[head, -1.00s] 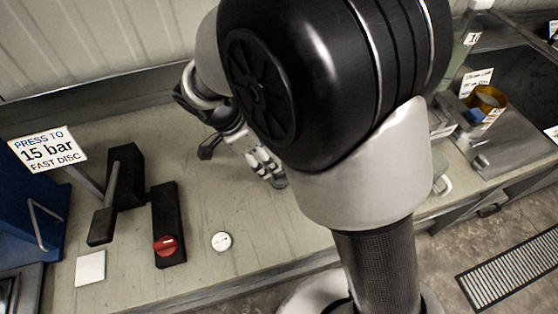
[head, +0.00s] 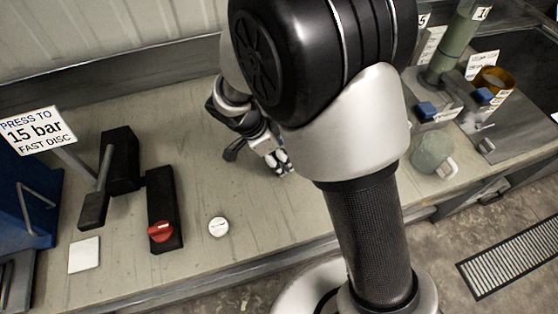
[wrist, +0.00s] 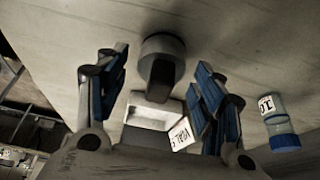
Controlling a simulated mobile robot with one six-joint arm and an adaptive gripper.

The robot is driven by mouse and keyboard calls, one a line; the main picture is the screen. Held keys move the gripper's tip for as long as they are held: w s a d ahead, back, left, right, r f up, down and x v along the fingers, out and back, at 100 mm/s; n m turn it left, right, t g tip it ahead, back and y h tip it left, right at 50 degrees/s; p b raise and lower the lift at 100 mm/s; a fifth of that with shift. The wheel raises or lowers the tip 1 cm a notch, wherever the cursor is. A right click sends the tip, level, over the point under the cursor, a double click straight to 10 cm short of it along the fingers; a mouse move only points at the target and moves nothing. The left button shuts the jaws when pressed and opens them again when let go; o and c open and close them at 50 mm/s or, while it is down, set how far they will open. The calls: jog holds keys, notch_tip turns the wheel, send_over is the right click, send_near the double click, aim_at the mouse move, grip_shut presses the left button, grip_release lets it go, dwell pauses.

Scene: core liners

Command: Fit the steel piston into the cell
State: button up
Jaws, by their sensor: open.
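My gripper (head: 276,158) hangs low over the bench behind my arm in the head view. In the wrist view its two blue-padded fingers (wrist: 162,78) are apart with nothing gripped. A dark grey round piece with a projecting stem (wrist: 162,48), which looks like the steel piston, shows between and beyond the fingertips, apart from both pads. I cannot pick it out in the head view. I cannot tell for sure which thing is the cell; a clear blue-banded cylinder (wrist: 284,136) shows at the right of the wrist view, and a tall greenish cylinder (head: 452,48) stands at the back right.
A black fixture with a red knob (head: 160,231), a white square (head: 84,255) and a white disc (head: 218,227) lie left on the bench. A sign (head: 38,131) stands far left. An amber ring (head: 495,79) and a round jug (head: 432,152) are right. The front middle is clear.

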jog(key=shift+c, duration=0.2)
jog(key=c, duration=1.4)
jog(key=shift+r, duration=0.15)
